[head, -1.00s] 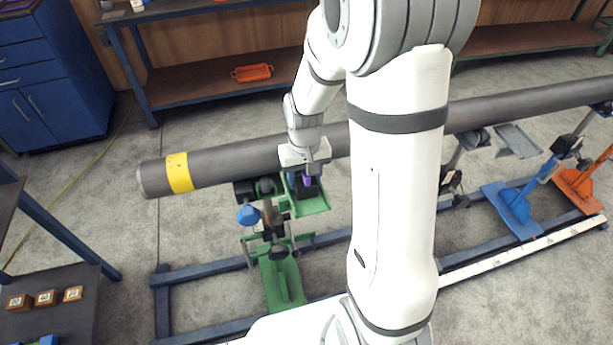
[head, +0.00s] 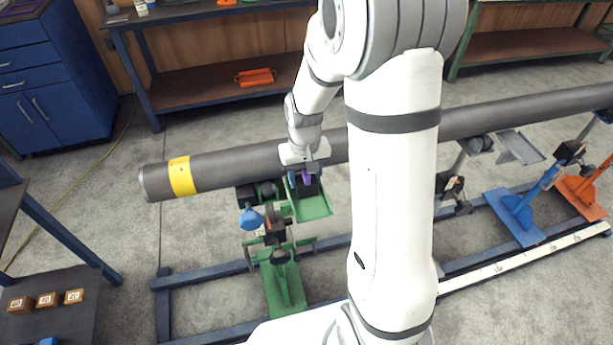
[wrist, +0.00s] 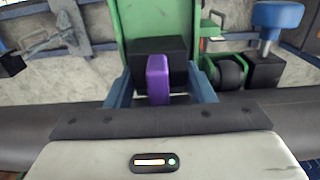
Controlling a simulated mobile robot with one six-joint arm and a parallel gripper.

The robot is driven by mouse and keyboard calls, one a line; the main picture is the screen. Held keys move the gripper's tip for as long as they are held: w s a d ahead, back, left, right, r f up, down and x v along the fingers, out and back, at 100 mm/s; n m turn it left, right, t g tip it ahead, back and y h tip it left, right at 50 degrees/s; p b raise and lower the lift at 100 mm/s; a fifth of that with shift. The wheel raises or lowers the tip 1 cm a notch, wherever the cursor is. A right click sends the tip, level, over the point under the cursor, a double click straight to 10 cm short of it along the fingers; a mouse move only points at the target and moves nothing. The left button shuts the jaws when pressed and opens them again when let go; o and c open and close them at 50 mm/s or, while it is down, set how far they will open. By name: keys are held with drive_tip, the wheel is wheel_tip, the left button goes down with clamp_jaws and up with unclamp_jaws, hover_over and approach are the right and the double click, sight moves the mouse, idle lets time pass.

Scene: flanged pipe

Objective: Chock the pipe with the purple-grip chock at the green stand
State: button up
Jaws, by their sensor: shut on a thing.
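The long grey pipe (head: 225,170) with a yellow band (head: 182,177) lies across the stands; it also shows in the wrist view (wrist: 25,135). The green stand (head: 284,285) is under its left part, with a green tray (head: 315,208) beside the pipe. My gripper (head: 306,177) is at the near side of the pipe over that tray. In the wrist view, my gripper (wrist: 160,92) is shut on the chock's purple grip (wrist: 158,80). The chock's black block (wrist: 175,50) is at the green tray (wrist: 150,18). Whether the chock touches the pipe is hidden.
A blue-knobbed clamp (head: 250,218) with rollers stands just left of the chock. Blue (head: 515,215) and orange (head: 583,195) stands are at the right. Numbered wooden blocks (head: 45,300) lie on a low table at the left. An orange tray (head: 255,77) is on the back shelf.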

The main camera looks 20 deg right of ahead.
drive_tip(key=o, duration=1.2)
drive_tip(key=shift+c, duration=0.2)
drive_tip(key=shift+r, duration=0.15)
drive_tip(key=shift+s+r+p, duration=0.15)
drive_tip(key=shift+r+p, duration=0.6)
drive_tip(key=shift+r, duration=0.4)
drive_tip(key=shift+s+r+p, duration=0.2)
drive_tip(key=shift+r+p, duration=0.6)
drive_tip(key=shift+r, duration=0.3)
drive_tip(key=shift+s+r+p, duration=0.15)
drive_tip(key=shift+r+p, duration=0.6)
drive_tip(key=shift+r, duration=0.4)
drive_tip(key=shift+r, duration=0.1)
drive_tip(key=s+r+t+b, duration=0.1)
drive_tip(key=s+r+t, duration=0.2)
drive_tip(key=s+r, duration=1)
drive_tip(key=s, duration=0.3)
drive_tip(key=shift+r+b, duration=0.3)
drive_tip(key=shift+b, duration=0.05)
